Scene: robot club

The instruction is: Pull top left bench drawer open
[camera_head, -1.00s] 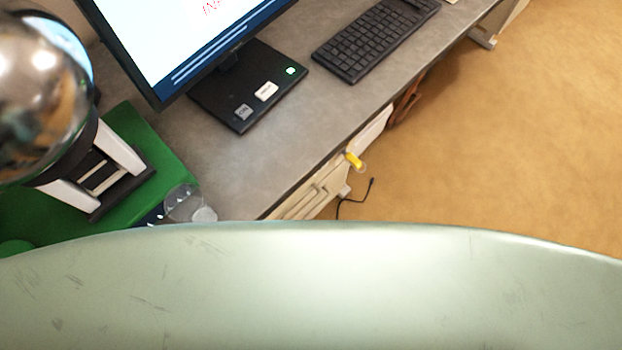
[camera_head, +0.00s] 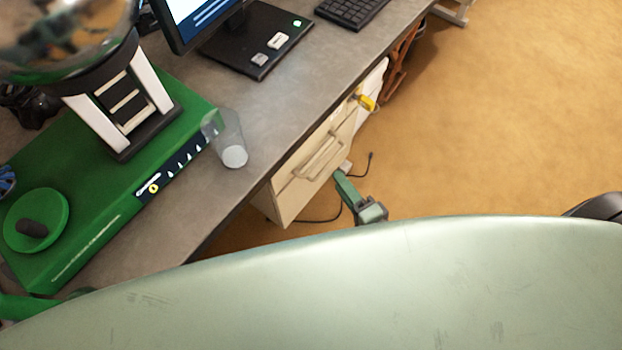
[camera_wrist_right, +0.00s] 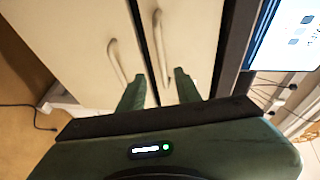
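The bench drawer unit (camera_head: 285,200) is cream and sits under the grey bench top. Its fronts carry curved bar handles (camera_head: 318,157), and the drawers look shut. In the right wrist view the two upright fronts show two handles: one (camera_wrist_right: 160,45) nearer the bench edge, one (camera_wrist_right: 117,62) further left. My right gripper (camera_head: 342,180) is green and stands just in front of the unit, low beside the handles. In the wrist view its fingers (camera_wrist_right: 160,90) are apart, with the handle nearer the bench edge ahead between them. Contact is not clear.
The bench top (camera_head: 275,115) holds a monitor (camera_head: 200,20), a keyboard (camera_head: 350,10), a clear cup (camera_head: 230,145) and a green-based machine (camera_head: 110,185). A yellow item (camera_head: 367,102) sticks out near the unit's far end. A black cable (camera_head: 320,219) lies on the open orange floor (camera_head: 490,130).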

